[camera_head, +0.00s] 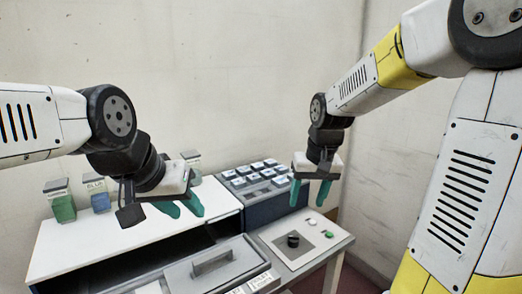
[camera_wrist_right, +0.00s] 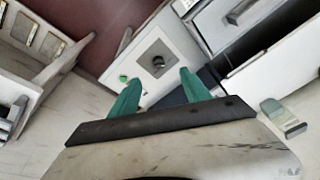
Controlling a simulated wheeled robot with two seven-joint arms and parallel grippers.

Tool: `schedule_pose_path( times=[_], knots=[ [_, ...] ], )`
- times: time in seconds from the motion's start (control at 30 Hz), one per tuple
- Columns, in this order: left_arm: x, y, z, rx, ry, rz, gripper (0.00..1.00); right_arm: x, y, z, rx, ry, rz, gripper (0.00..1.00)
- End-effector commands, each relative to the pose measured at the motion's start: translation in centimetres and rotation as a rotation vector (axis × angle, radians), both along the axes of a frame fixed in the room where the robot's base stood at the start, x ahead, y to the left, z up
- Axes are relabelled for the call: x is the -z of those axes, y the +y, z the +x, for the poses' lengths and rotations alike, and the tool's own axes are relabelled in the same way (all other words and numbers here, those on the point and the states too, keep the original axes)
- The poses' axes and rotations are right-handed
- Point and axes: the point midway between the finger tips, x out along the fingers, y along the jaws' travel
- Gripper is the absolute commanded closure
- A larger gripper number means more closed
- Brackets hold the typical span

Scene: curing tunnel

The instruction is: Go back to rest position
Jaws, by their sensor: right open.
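My left gripper (camera_head: 182,208) hangs over the white top of the cabinet, with its two green fingers pointing down; how far apart they are is hard to judge. My right gripper (camera_head: 309,193) is in the air above the control panel (camera_head: 270,234) on the right. Its green fingers are apart with nothing between them. In the right wrist view my right gripper (camera_wrist_right: 165,92) also shows spread, empty fingers, with the panel's black knob (camera_wrist_right: 158,61) beyond them.
Small jars with green (camera_head: 62,206) and blue (camera_head: 99,199) contents stand on the cabinet top (camera_head: 85,245). A grey box with several pale blocks (camera_head: 262,170) stands at the back. A handled drawer (camera_head: 215,268) is in front. The panel has a green button (camera_head: 328,234).

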Motion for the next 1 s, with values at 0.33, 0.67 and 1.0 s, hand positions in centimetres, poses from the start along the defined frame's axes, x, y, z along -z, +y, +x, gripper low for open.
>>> schedule_pose_path(
  times=[0.33,0.67,1.0],
  knots=[
    [0.0,0.0,0.0,0.0,0.0,0.0,0.64,-6.5,-1.4,-10.1,0.014,-0.221,0.086,0.45],
    [0.0,0.0,0.0,0.0,0.0,0.0,0.64,-7.4,-1.6,-15.1,0.016,-0.335,0.1,0.45],
    [0.0,0.0,0.0,0.0,0.0,0.0,0.64,-7.4,-1.6,-15.3,0.016,-0.339,0.1,0.45]
  ],
)
